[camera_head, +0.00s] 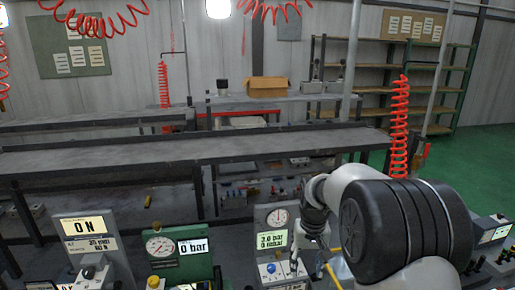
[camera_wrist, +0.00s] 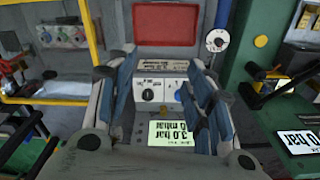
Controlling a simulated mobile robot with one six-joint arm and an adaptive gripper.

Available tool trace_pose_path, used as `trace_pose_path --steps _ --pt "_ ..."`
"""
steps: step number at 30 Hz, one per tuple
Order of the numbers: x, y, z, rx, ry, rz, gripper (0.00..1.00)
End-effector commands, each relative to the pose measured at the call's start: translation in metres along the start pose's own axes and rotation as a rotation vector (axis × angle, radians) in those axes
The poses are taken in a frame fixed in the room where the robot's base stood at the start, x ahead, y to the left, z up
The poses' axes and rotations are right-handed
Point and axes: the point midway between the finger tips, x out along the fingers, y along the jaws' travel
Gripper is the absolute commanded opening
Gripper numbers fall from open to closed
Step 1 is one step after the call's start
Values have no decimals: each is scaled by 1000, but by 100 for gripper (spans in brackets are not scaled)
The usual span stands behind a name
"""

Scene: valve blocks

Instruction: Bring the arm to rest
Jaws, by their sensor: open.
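My arm reaches in from the right in the head view and bends down to my gripper (camera_head: 294,264), just right of the blue knob (camera_head: 271,268) on a grey valve block (camera_head: 265,215). In the wrist view my gripper (camera_wrist: 160,75) is open, with one finger on each side of the block's panel. I see nothing held; finger contact with the block cannot be told.
A green block (camera_head: 180,258) reading 0 bar and a grey block (camera_head: 88,225) reading ON stand to the left. More panels (camera_head: 492,232) stand right of my arm. A long dark bench (camera_head: 150,155) runs behind, and red coiled hoses (camera_head: 399,125) hang around.

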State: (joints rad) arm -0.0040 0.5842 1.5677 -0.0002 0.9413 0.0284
Motion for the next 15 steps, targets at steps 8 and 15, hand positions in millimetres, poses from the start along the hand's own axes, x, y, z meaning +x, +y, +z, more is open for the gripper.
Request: trace_pose_path --steps 8,15 --pt "-70 2 48 -4 76 -2 48" --pt "-128 5 136 -10 172 -3 48"
